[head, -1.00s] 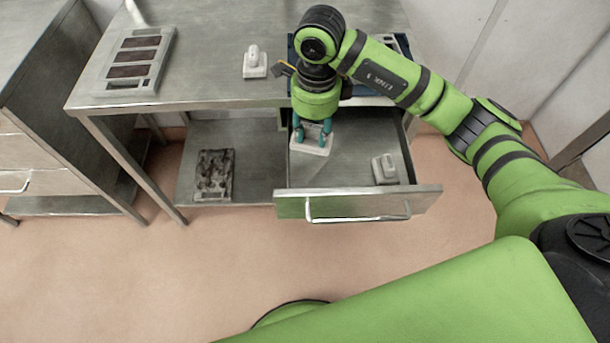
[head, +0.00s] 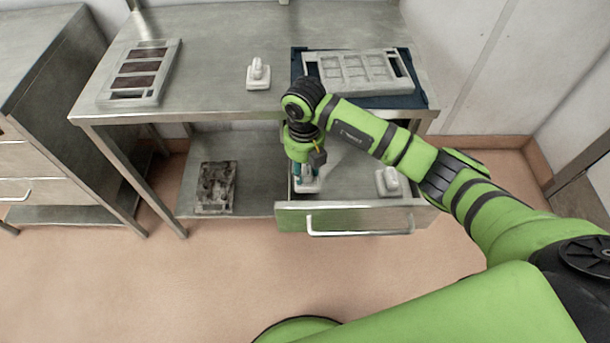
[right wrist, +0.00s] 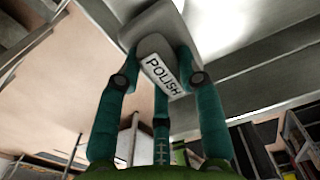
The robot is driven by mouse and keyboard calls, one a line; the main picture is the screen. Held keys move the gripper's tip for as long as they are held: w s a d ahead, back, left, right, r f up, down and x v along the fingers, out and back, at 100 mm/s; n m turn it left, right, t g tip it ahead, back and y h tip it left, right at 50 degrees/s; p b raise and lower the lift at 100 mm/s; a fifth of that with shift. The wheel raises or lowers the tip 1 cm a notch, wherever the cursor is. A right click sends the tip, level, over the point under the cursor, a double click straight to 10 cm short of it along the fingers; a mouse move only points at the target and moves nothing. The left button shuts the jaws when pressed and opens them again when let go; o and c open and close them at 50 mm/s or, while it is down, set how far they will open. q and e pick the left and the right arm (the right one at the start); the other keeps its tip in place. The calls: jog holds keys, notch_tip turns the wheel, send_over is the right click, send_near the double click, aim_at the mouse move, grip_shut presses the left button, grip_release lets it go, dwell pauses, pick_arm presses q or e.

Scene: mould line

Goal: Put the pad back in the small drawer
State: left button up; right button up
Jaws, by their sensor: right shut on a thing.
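My right gripper (head: 304,177) points down inside the open drawer (head: 292,218) under the table. Its teal fingers are shut on a pale pad (head: 309,187), low in the left part of the drawer. In the right wrist view the held pad (right wrist: 148,27) sits between the fingers and bears a label reading POLISH. Whether it touches the drawer floor I cannot tell. A second, similar pad (head: 391,181) lies in the right part of the drawer. A third pad (head: 258,74) stands on the table top. My left gripper is not in view.
The steel table (head: 215,75) carries a grey tray with dark inserts (head: 139,76) at left and a grey mould plate (head: 357,71) on a blue mat (head: 416,94) at right. A dark, worn block (head: 216,187) lies on the lower shelf. A cabinet (head: 35,70) stands at left.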

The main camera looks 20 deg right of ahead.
aim_at(305, 176)
notch_tip(305, 176, down, 3)
jog(key=shift+f+p, duration=0.1)
jog(key=shift+p, duration=0.2)
jog(key=shift+f, duration=0.45)
jog(key=shift+f, duration=0.1)
jog(key=o, duration=1)
jog(key=shift+r, duration=0.4)
notch_tip(305, 176, up, 12)
jog(key=shift+f+b, duration=0.25)
jog(key=shift+b, duration=0.6)
